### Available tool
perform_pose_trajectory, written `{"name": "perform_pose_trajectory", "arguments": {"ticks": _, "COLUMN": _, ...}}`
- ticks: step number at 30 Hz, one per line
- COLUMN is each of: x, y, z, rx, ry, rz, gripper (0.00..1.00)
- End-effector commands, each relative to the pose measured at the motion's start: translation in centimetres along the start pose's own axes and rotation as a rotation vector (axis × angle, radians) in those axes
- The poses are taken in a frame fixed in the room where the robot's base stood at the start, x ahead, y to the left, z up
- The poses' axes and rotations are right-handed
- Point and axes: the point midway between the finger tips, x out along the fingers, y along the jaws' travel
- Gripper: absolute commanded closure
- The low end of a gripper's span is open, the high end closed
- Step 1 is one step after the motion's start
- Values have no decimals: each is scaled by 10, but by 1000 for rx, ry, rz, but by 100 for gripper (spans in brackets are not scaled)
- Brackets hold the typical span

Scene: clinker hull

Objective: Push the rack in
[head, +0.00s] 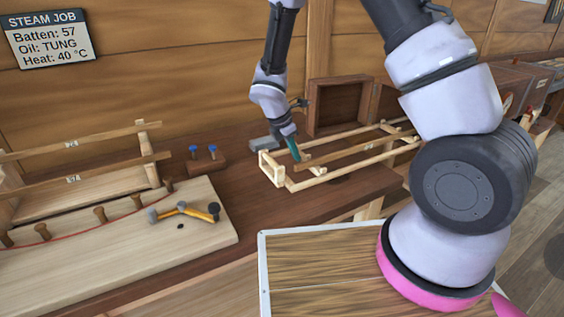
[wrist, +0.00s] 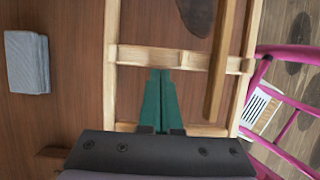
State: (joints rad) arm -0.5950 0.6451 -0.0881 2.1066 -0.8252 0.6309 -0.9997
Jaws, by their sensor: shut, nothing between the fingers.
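The rack (head: 322,181), a pale open wooden frame, lies lengthwise on the brown bench, its right end partly hidden behind my arm. A darker batten (head: 350,150) lies along it; the batten also shows in the wrist view (wrist: 222,62). My gripper (head: 295,150) points down at the rack's left end, its teal fingers shut and empty. In the wrist view the fingers (wrist: 162,75) reach to a crossbar of the rack (wrist: 190,60), inside its frame; I cannot tell if they touch it. A dark wooden box-like frame (head: 311,105) stands behind the rack.
A grey block (head: 263,143) lies left of the rack, also in the wrist view (wrist: 27,62). Two blue-topped pegs (head: 203,152) stand on a small block. A pale board (head: 205,215) with pegs and a tool (head: 182,210) lies at left. A sign (head: 46,38) hangs on the wall.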

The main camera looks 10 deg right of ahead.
Motion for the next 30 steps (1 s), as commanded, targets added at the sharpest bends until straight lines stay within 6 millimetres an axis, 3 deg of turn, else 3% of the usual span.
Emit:
{"name": "perform_pose_trajectory", "arguments": {"ticks": 1, "x": 7, "y": 2, "z": 18, "rx": 8, "ry": 0, "rz": -3, "gripper": 100}}
{"name": "perform_pose_trajectory", "arguments": {"ticks": 18, "x": 83, "y": 3, "z": 207, "rx": 9, "ry": -1, "rz": -3, "gripper": 100}}
{"name": "perform_pose_trajectory", "arguments": {"ticks": 24, "x": 107, "y": 3, "z": 265, "rx": 7, "ry": 0, "rz": -2, "gripper": 100}}
{"name": "perform_pose_trajectory", "arguments": {"ticks": 30, "x": 123, "y": 4, "z": 307, "rx": 4, "ry": 0, "rz": -1, "gripper": 100}}
